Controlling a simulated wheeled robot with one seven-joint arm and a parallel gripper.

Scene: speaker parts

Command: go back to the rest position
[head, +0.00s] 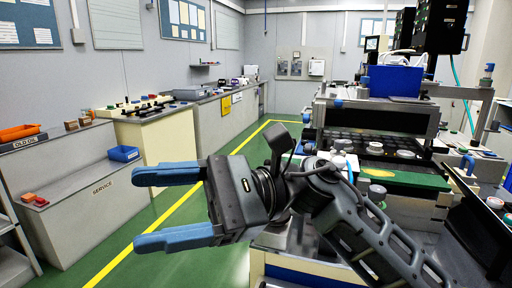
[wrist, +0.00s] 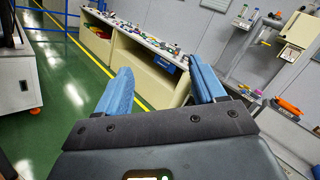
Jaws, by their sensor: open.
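My gripper (head: 160,208) is in the middle of the head view, at the end of my dark arm that reaches in from the lower right. Its two blue fingers point left and stand wide apart. Nothing is between them. In the wrist view my gripper (wrist: 160,88) also shows with its fingers apart and empty, with floor and a far bench beyond them. It is in the air over the green floor, apart from the benches.
A machine bench (head: 400,180) with round parts stands on the right, behind and beside my arm. Green floor (head: 215,262) between is clear.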

